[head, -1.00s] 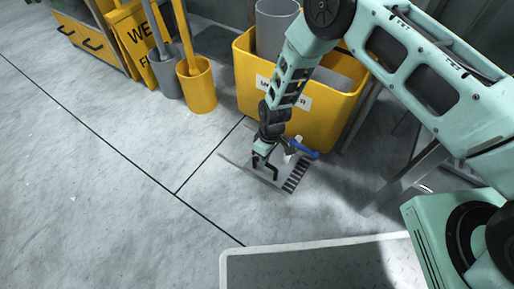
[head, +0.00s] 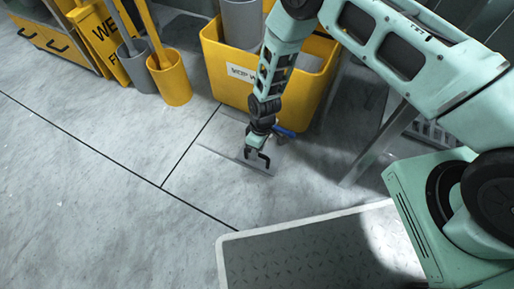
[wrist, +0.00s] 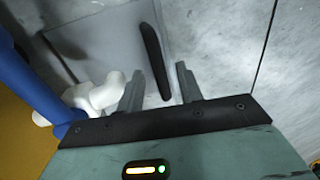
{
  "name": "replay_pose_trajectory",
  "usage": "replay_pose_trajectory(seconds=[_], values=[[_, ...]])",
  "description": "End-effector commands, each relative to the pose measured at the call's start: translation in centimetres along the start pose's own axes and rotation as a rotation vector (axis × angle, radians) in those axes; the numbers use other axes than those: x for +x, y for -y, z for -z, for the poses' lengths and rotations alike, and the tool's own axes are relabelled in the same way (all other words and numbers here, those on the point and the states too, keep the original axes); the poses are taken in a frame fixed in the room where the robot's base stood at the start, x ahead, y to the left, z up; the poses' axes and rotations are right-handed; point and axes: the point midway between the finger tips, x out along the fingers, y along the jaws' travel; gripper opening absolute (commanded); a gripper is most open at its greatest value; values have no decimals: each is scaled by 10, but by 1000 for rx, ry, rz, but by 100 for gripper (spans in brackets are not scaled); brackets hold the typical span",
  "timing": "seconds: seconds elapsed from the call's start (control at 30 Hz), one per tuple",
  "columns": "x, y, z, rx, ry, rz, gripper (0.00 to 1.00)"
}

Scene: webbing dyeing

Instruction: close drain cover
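The drain cover is a flat grey plate (wrist: 105,38) with a black bar handle (wrist: 154,55) in the wrist view. In the head view the cover (head: 225,158) looks flat with the floor, below the yellow mop bucket; the gripper hides part of it, and no slotted drain opening shows. My gripper (head: 257,160) points down over the cover. In the wrist view my gripper (wrist: 160,87) is open, its two fingers on either side of the handle's near end, with gaps visible. Whether it touches the cover I cannot tell.
A blue bar (wrist: 28,85) with a white knobby piece (wrist: 95,95) lies close left of the fingers in the wrist view. The yellow mop bucket (head: 290,97) stands just behind. A raised grey platform (head: 310,250) is in front.

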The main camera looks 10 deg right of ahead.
Motion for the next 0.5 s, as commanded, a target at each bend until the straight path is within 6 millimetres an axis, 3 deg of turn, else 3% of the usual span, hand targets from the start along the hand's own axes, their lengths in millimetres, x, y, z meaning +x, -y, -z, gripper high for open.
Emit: replay_pose_trajectory(seconds=[0.27, 0.5], values=[[-14, 0, 2, 0, -5, -2, 36], [-65, 0, 2, 0, -5, -2, 36]])
